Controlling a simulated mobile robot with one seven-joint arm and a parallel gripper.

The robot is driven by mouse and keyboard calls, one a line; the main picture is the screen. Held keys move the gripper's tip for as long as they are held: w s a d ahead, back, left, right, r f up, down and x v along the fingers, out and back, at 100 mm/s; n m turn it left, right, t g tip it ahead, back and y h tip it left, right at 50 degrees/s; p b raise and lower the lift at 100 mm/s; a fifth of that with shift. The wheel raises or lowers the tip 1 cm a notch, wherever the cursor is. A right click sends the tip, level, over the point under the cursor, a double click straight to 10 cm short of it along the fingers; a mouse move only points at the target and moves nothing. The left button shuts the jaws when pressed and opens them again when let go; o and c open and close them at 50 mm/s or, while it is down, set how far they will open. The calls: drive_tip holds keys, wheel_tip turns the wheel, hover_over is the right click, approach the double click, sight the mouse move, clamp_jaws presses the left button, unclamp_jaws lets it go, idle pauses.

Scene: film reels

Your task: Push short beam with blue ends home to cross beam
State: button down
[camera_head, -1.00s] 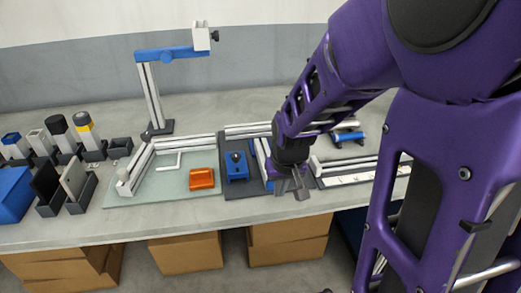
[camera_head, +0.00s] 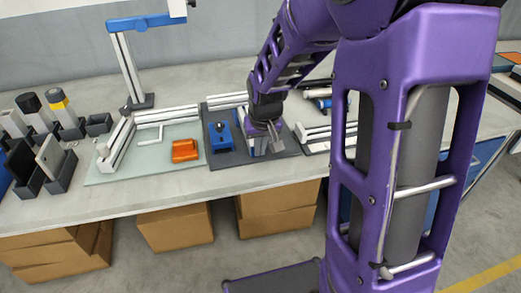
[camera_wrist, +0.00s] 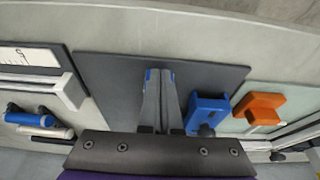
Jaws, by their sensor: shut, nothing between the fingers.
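The short beam with blue ends (camera_head: 251,150) stands on the dark mat (camera_head: 225,180), mostly hidden behind my gripper in the head view. My gripper (camera_head: 275,135) is low over the right part of this mat, just right of and close to the short beam. In the wrist view my gripper (camera_wrist: 160,82) is shut, with small blue patches at its tips; I cannot tell whether it touches the beam. The pale metal cross beam (camera_head: 225,100) runs along the back of the mat. The joint between the two beams is hidden behind my wrist.
A blue block with a dark knob (camera_head: 220,131) stands left of the short beam. An orange block (camera_head: 185,150) sits on a glass plate with a metal frame further left. Blue-ended cylinders (camera_head: 322,98) and another metal rail (camera_head: 312,132) lie right of my gripper.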

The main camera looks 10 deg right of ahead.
drive_tip(key=w, duration=0.5)
drive_tip(key=shift+w, duration=0.25)
